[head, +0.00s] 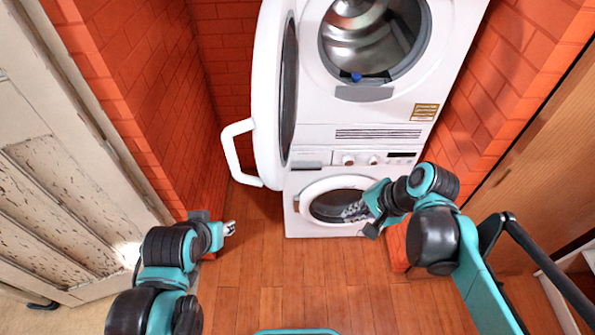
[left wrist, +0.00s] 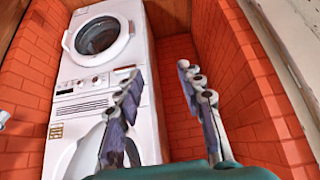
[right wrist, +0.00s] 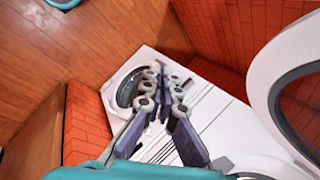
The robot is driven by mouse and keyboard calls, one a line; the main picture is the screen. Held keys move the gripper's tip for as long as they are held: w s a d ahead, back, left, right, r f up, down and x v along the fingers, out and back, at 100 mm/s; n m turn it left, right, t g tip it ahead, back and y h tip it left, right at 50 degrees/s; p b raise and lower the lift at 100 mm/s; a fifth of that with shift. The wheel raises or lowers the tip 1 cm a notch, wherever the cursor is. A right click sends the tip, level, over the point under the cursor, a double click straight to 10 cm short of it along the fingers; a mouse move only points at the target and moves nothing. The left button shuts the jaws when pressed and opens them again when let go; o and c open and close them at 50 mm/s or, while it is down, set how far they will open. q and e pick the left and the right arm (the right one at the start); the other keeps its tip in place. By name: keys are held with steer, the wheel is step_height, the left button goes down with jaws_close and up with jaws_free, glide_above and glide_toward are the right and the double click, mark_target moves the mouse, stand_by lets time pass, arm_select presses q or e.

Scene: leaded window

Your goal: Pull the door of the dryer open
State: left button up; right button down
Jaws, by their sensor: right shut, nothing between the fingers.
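The white dryer (head: 386,113) is stacked on top of a washer. Its round door (head: 271,95) stands wide open, swung out to the left, with the drum showing. A white loop handle (head: 236,155) sticks out from the door's left side. In the right wrist view, part of the open door (right wrist: 281,95) shows at the right edge. My right gripper (head: 355,212) is shut and empty, in front of the washer's round door and below the dryer. My left gripper (head: 230,228) is low on the left, below and apart from the handle; its fingers are spread in the left wrist view (left wrist: 158,80).
The washer (head: 295,218) has its round door closed. Red brick walls (head: 150,90) close in on both sides of the machines. An old panelled door (head: 60,190) is at the left and a wooden door (head: 540,170) at the right. The wooden floor (head: 290,290) in front is clear.

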steer(key=w+r+m+g+y+p, duration=0.2)
steer(key=w+r+m+y+p, duration=0.45)
steer(key=r+m, duration=0.3)
steer(key=a+f+b, duration=0.2)
steer(key=a+f, duration=0.2)
steer(key=a, duration=0.8)
steer(key=shift+w+a+f+y, duration=0.25)
steer(key=shift+a+f+y, duration=0.15)
steer(key=shift+y, duration=0.05)
